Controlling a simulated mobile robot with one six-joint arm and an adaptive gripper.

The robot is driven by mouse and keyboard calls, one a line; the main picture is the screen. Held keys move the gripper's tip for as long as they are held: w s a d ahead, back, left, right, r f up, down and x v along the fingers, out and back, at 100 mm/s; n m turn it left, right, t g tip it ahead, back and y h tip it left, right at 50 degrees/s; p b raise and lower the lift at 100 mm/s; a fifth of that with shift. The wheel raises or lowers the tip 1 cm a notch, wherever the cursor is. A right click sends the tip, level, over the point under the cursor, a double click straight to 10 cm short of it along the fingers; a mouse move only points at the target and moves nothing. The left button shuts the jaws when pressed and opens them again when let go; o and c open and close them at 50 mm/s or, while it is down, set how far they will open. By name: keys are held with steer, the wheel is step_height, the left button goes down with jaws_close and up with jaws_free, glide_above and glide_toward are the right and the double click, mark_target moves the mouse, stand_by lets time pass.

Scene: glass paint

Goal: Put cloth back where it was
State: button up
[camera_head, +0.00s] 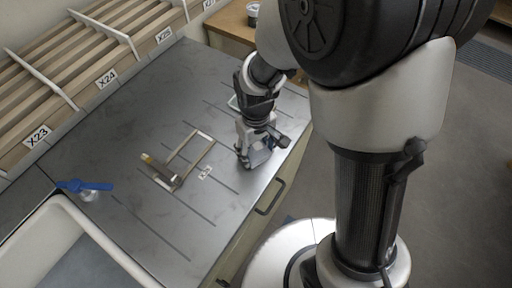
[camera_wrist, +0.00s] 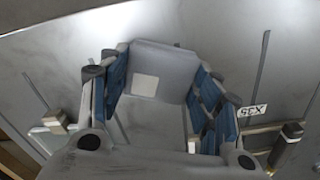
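My gripper (camera_head: 258,153) is low at the near right part of the metal worktop (camera_head: 150,105), close to its edge. In the wrist view, its blue-padded fingers (camera_wrist: 163,95) stand apart. A pale grey piece with a white square patch (camera_wrist: 160,60) shows between them. I cannot tell whether this is the cloth, nor whether the fingers press on it. No other cloth can be made out.
A thin frame (camera_head: 203,140) lies left of my gripper, with a hammer-like tool (camera_head: 163,172) at its left end. A blue-handled item (camera_head: 85,186) lies near the white basin (camera_head: 62,210). Slatted racks (camera_head: 70,60) line the back. A drawer handle (camera_head: 270,198) is below the edge.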

steer(key=o, duration=0.5)
step_height(320, 180, up, 12)
steer(key=s+d+r+m+t, duration=0.4)
steer(key=s+d+r, duration=0.6)
steer(key=s, duration=0.3)
steer(key=shift+s+d+m+t, duration=0.25)
steer(key=shift+d+m, duration=0.2)
steer(key=shift+m, duration=0.45)
